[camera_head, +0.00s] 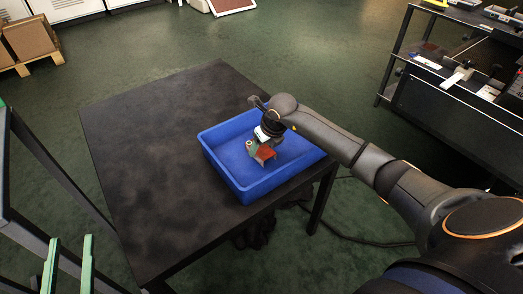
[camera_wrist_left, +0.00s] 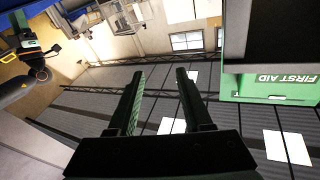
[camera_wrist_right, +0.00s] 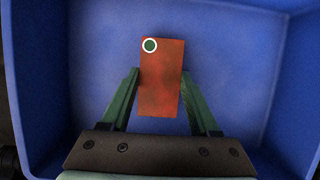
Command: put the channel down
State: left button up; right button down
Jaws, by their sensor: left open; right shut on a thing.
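The channel (camera_head: 265,153) is a red, rough-looking piece over the blue bin (camera_head: 243,188). In the right wrist view the channel (camera_wrist_right: 162,95) shows as an upright red rectangle with a white ring around a dark green spot near its top left corner. My right gripper (camera_wrist_right: 160,76) is shut on it, a green finger on each side. I cannot tell whether the channel touches the bin floor. My left gripper (camera_head: 69,240) is open and empty at the lower left, away from the bin; its green fingers also show in the left wrist view (camera_wrist_left: 160,72).
The bin stands at the right side of a black table (camera_head: 140,150), whose left part is clear. A dark shelf unit (camera_head: 455,85) with tools stands at the far right. Boxes on a pallet (camera_head: 28,40) are at the top left. Dark frame rails run at the left edge.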

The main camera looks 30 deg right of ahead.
aim_at(261, 148)
pick_arm(q)
jog(key=shift+s+r+t+h, duration=0.2)
jog(key=shift+r+t+h, duration=0.1)
jog(key=shift+r, duration=0.65)
pick_arm(e)
jog(key=shift+f, duration=0.5)
pick_arm(q)
jog(key=shift+d+r, duration=0.1)
jog(key=shift+r, duration=0.05)
pick_arm(e)
jog(key=shift+c, duration=0.6)
grip_release()
pick_arm(q)
jog(key=shift+r, duration=0.1)
pick_arm(e)
jog(key=shift+r, duration=0.15)
jog(key=p+v, duration=0.1)
jog(key=v, duration=0.4)
pick_arm(q)
notch_tip(261, 148, down, 17)
jog(key=s+n+g+y+p, duration=0.1)
jog(key=s+n+g+y, duration=0.1)
jog(key=g, duration=0.4)
jog(key=shift+s+a+n+g+y+p, duration=0.15)
jog(key=shift+a+n+g+y+p, duration=0.2)
jog(key=shift+y, duration=0.25)
pick_arm(e)
jog(key=v, duration=0.6)
jog(key=shift+s+r, duration=0.25)
jog(key=shift+r, duration=0.05)
